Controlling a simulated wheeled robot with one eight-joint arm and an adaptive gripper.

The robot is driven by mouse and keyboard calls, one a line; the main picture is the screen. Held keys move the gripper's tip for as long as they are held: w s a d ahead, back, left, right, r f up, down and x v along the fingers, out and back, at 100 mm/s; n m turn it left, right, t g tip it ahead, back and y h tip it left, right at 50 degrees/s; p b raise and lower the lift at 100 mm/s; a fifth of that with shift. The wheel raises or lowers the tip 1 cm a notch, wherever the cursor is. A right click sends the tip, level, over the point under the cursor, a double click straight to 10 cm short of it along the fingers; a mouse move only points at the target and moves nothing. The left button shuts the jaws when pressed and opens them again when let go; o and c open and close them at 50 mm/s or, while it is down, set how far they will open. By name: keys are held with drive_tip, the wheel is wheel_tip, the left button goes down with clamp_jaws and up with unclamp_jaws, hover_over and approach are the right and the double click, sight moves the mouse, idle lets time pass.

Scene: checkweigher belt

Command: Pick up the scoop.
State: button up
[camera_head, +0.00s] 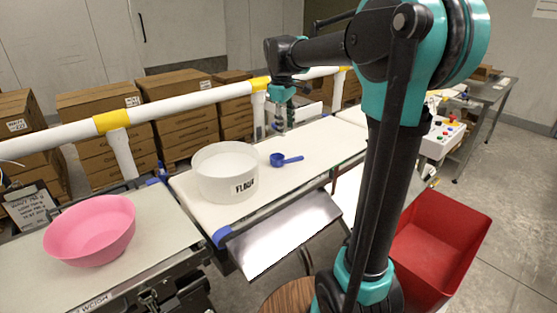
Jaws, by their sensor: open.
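A blue scoop (279,159) lies on the white belt, just right of a white tub marked FLOUR (226,173). Its handle points to the right. My gripper (280,127) is above and behind the scoop, pointing down, small in the picture. It is open and looks empty, apart from the scoop. My arm reaches across from the right.
The white belt (325,145) is clear to the right of the scoop. A pink bowl (90,230) sits on the left belt section. A white and yellow rail (190,102) runs behind the belt, with cardboard boxes (181,112) beyond. A red bin (432,240) stands at right.

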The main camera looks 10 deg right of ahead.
sight(290, 161)
drive_tip(key=f, duration=0.3)
drive_tip(key=w+d+f, duration=0.1)
drive_tip(key=f, duration=0.7)
drive_tip(key=shift+w+d+f, duration=0.15)
drive_tip(key=shift+w, duration=0.05)
drive_tip(key=f, duration=0.5)
drive_tip(key=shift+w+d, duration=0.35)
drive_tip(key=shift+w, duration=0.05)
clamp_jaws()
